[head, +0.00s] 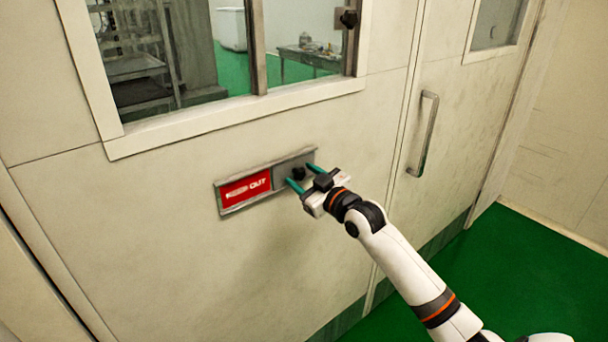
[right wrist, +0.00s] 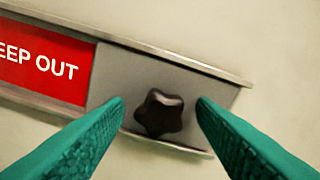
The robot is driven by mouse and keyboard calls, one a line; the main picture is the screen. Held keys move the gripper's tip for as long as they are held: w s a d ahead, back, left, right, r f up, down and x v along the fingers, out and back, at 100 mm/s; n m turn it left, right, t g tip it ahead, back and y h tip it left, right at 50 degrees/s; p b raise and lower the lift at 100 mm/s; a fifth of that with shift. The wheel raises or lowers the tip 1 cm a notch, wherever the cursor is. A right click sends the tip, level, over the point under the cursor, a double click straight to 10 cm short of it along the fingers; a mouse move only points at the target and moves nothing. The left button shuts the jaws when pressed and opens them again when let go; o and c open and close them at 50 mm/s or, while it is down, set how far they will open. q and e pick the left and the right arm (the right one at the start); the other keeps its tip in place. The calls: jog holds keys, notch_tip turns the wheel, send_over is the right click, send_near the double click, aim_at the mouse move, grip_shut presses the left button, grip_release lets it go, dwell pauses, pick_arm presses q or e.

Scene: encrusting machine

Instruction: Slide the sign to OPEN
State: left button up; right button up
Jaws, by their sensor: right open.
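The sliding sign (head: 245,188) is a grey metal frame on the white wall below the window. Its left part shows a red panel reading KEEP OUT, which also shows in the right wrist view (right wrist: 42,62). A grey slider plate (right wrist: 112,78) covers the right part and carries a black star-shaped knob (right wrist: 159,113). No OPEN text shows. My right gripper (head: 301,178) is open at the slider, with its teal fingers on either side of the knob in view. My left gripper is not in view.
A window (head: 262,99) with a pale frame is above the sign. A door with a vertical metal handle (head: 423,134) stands to the right. The wall to the left of and below the sign is clear. The floor (head: 530,270) is green.

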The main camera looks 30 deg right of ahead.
jog(key=shift+w, duration=0.1)
grip_shut()
jog(key=shift+a+p, duration=0.3)
jog(key=shift+a, duration=0.1)
jog(key=a+p, duration=0.1)
jog(key=a, duration=0.3)
jog(key=a+p, duration=0.2)
jog(key=a, duration=0.1)
jog(key=s+a+p, duration=0.1)
jog(key=a, duration=0.3)
jog(key=shift+a, duration=0.35)
jog(key=shift+a+p, duration=0.3)
jog(key=shift+a, duration=0.15)
jog(key=shift+f, duration=0.1)
jog(key=shift+c, duration=1.2)
grip_release()
jog(key=shift+o, duration=1.2)
jog(key=shift+a, duration=0.15)
